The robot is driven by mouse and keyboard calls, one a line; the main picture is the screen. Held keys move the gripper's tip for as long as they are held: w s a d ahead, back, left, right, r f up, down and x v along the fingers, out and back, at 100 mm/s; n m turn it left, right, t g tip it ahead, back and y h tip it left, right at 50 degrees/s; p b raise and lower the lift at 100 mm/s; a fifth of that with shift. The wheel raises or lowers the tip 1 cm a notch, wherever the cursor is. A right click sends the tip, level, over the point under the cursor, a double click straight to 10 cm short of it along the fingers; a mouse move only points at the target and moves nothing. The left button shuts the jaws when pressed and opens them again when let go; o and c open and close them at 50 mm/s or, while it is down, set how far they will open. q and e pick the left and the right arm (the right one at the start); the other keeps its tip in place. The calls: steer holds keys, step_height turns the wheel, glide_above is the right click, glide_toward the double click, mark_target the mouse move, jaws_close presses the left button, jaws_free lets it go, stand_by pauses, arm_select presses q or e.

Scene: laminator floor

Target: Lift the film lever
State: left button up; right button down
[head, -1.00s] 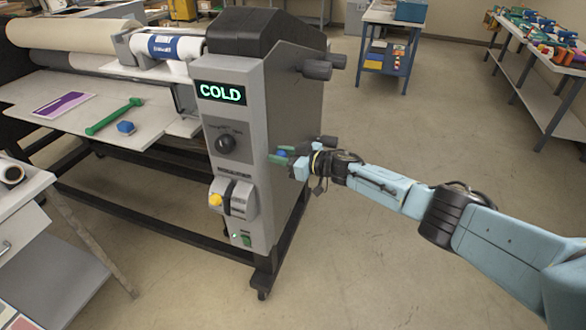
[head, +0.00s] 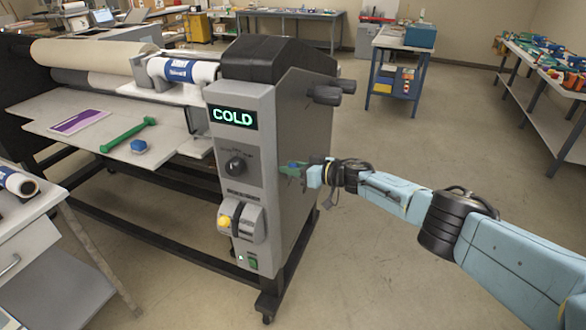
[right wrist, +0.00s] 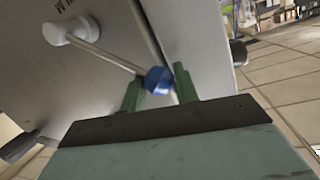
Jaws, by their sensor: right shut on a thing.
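The film lever shows in the right wrist view as a thin rod (right wrist: 110,56) running from a white round pivot (right wrist: 68,30) on the grey side plate to a blue knob (right wrist: 158,80). My right gripper (right wrist: 159,85) has one green finger on each side of the blue knob and is shut on it. In the head view my right gripper (head: 291,168) is at the right side of the laminator (head: 277,130), about level with its front dial (head: 236,166); the lever is mostly hidden there. My left gripper is not in view.
The front panel has a lit COLD display (head: 233,117) and a yellow button (head: 224,222). A green tool (head: 128,135) lies on the feed table. The floor to the right is clear.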

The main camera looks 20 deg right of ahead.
steer(key=c, duration=1.1)
jaws_free()
steer(key=shift+f, duration=0.3)
steer(key=shift+r, duration=0.1)
steer(key=shift+d, duration=0.1)
steer(key=shift+s+d+r+p, duration=0.25)
steer(key=shift+s+d+p, duration=0.15)
steer(key=shift+s+p, duration=0.1)
steer(key=p+v, duration=0.2)
steer(key=v, duration=1)
steer(key=shift+f, duration=0.1)
